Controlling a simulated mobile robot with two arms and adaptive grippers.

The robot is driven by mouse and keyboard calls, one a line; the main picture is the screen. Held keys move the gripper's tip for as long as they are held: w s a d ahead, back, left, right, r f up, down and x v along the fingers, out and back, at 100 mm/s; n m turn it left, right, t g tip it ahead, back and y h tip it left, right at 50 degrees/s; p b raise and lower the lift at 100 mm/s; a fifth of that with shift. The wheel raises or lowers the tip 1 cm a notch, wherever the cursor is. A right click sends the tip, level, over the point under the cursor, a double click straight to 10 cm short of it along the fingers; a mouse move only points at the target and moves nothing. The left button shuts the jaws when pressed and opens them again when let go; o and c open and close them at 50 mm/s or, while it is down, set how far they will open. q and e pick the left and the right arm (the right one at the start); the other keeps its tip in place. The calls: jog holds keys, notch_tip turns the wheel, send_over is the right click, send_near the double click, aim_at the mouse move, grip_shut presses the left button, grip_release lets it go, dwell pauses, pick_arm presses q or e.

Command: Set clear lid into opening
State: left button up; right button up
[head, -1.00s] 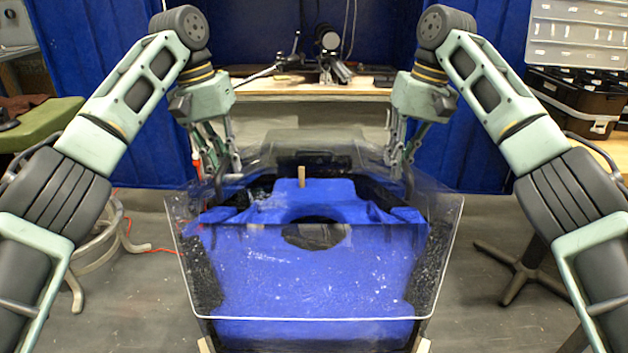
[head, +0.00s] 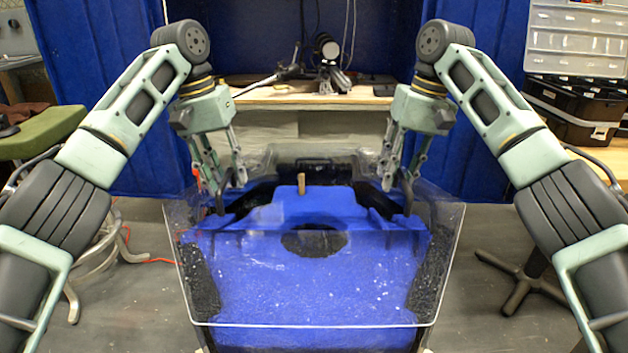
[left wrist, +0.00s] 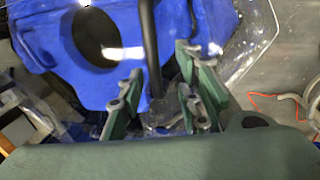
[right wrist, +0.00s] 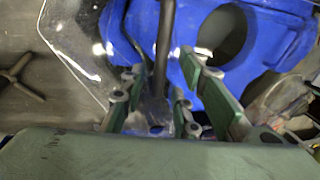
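The clear lid (head: 311,290) is a large see-through panel with a bright rim. It spans the top of the blue tank (head: 268,215) and reaches past its near side in the head view. I cannot tell whether it rests on the tank or hangs just above it. My left gripper (head: 225,205) is at the lid's far left and my right gripper (head: 397,205) at its far right. Each wrist view shows a dark bar, (left wrist: 150,45) and (right wrist: 164,40), between the fingers. Gaps show beside the bars, but the contact points are unclear.
The tank has a round dark opening (head: 313,240) in its blue top. A small wooden peg (head: 301,184) stands behind it. A bench (head: 300,92) with equipment is at the back. A dark stand base (head: 522,276) is on the floor at right.

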notch_tip(320, 180, up, 37)
jog(key=d+p, duration=0.1)
jog(key=p, duration=2.9)
jog(key=shift+d, duration=0.15)
jog(key=shift+r, duration=0.15)
